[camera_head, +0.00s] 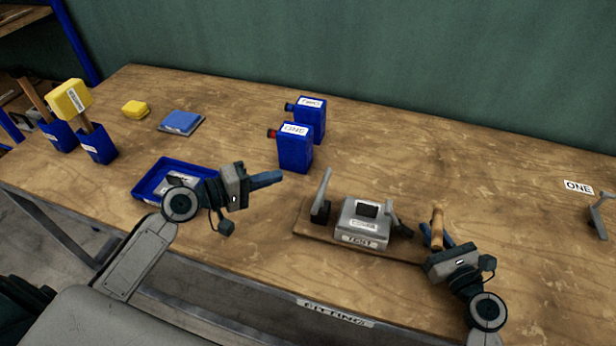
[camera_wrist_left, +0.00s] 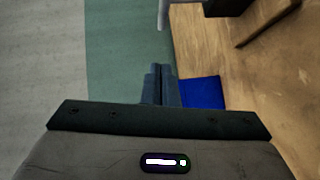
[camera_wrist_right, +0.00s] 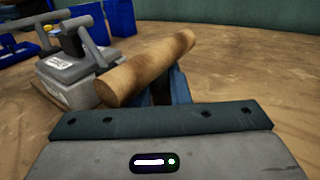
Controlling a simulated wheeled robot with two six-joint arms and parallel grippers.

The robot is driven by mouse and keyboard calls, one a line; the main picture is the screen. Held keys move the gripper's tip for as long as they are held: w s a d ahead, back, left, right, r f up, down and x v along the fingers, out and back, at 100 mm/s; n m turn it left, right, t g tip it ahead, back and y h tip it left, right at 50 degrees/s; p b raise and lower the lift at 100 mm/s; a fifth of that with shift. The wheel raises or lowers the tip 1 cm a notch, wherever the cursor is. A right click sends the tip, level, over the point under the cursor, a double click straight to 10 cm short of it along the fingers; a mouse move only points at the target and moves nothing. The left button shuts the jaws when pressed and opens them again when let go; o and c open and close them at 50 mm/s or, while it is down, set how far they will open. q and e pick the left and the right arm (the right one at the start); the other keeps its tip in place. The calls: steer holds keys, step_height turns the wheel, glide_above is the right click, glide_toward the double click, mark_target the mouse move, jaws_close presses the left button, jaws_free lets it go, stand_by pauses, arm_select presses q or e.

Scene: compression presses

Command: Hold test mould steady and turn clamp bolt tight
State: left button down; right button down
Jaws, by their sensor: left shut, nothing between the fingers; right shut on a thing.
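The grey test mould (camera_head: 359,229), labelled TEST, sits on a wooden board (camera_head: 312,239) near the table's front edge. It also shows in the right wrist view (camera_wrist_right: 75,68). A grey upright lever (camera_head: 322,193) stands at its left and a grey angled bar (camera_head: 398,222) at its right. My right gripper (camera_head: 436,238) is shut on a wooden handle (camera_wrist_right: 150,68) right of the mould. I cannot tell whether this handle belongs to the clamp bolt; no bolt thread shows. My left gripper (camera_head: 280,177) is shut and empty, above the table left of the mould and apart from it.
Two blue containers (camera_head: 296,152) stand behind the mould. Blue holders with tools stand at far left. The table right of the mould is mostly clear.

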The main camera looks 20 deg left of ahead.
mark_target(322, 197)
arm_select(q)
steer(key=w+d+f, duration=0.1)
steer(key=w+d, duration=0.3)
steer(key=d, duration=0.3)
steer(key=shift+d+f, duration=0.25)
